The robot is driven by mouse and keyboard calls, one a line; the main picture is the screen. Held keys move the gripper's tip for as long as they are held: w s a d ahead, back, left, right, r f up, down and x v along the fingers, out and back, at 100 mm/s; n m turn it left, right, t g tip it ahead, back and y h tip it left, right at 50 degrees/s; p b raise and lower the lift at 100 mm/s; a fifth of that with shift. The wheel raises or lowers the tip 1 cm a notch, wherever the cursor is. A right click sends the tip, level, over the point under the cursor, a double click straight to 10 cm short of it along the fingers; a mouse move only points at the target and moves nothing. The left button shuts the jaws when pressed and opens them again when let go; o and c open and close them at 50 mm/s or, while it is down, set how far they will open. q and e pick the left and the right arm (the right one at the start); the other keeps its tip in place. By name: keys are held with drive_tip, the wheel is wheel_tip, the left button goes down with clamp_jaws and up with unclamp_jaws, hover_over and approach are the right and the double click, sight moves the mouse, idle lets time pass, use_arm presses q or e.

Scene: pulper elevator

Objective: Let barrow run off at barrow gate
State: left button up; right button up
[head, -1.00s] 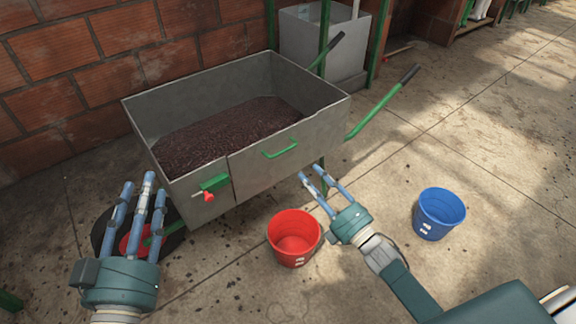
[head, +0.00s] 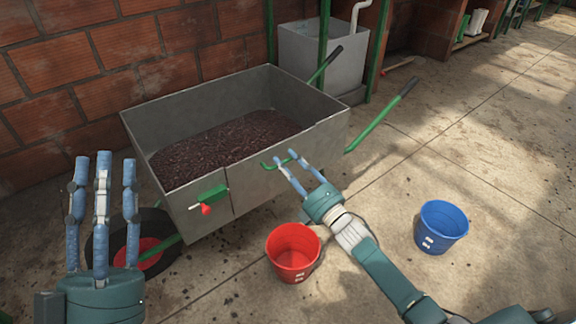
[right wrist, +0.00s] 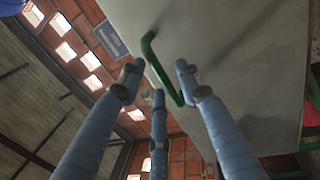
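The grey metal barrow (head: 290,92) stands by the brick wall, holding dark red-brown pulp (head: 225,145). Its front side has a gate panel with a green handle (head: 270,166) and a green latch with a red knob (head: 206,208). My right gripper (head: 284,164) is at the green handle. In the right wrist view its open fingers (right wrist: 160,85) are around the green handle (right wrist: 160,68), with no clear grip on it. My left gripper (head: 103,165) is open and empty, fingers up, in front of the barrow's wheel (head: 150,250).
A red bucket (head: 293,252) stands on the floor below the barrow, beside my right arm. A blue bucket (head: 441,226) stands further right. A grey tank (head: 325,55) is behind the barrow.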

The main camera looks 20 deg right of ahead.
drive_tip(key=shift+c, duration=0.3)
clamp_jaws()
